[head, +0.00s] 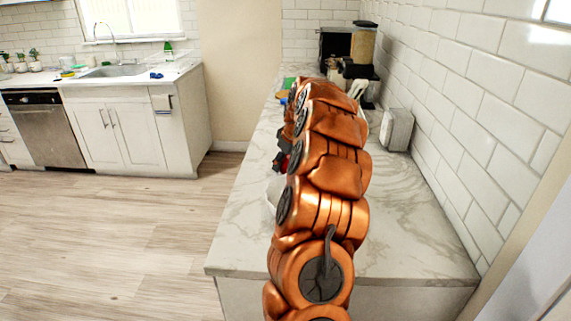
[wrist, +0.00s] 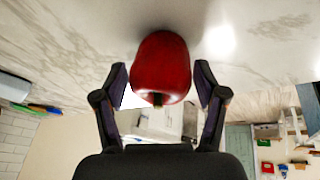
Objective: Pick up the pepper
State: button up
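The pepper (wrist: 160,66) is red and rounded, with a short stem end facing the camera in the wrist view. It rests on the marble counter. My gripper (wrist: 160,76) is open, with one finger on each side of the pepper. A narrow gap shows between each fingertip and the pepper. In the head view my copper-coloured arm reaches over the counter and hides most of my gripper. A small red patch shows left of the arm there, and I cannot tell whether it is the pepper.
The marble counter (head: 405,235) runs along the tiled wall, with its front right part clear. A white box-like object (head: 397,130) stands by the wall. A coffee machine (head: 347,50) is at the back. A sink (head: 115,71) is across the open wood floor.

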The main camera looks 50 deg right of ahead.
jog(key=c, duration=0.7)
jog(key=shift+c, duration=0.2)
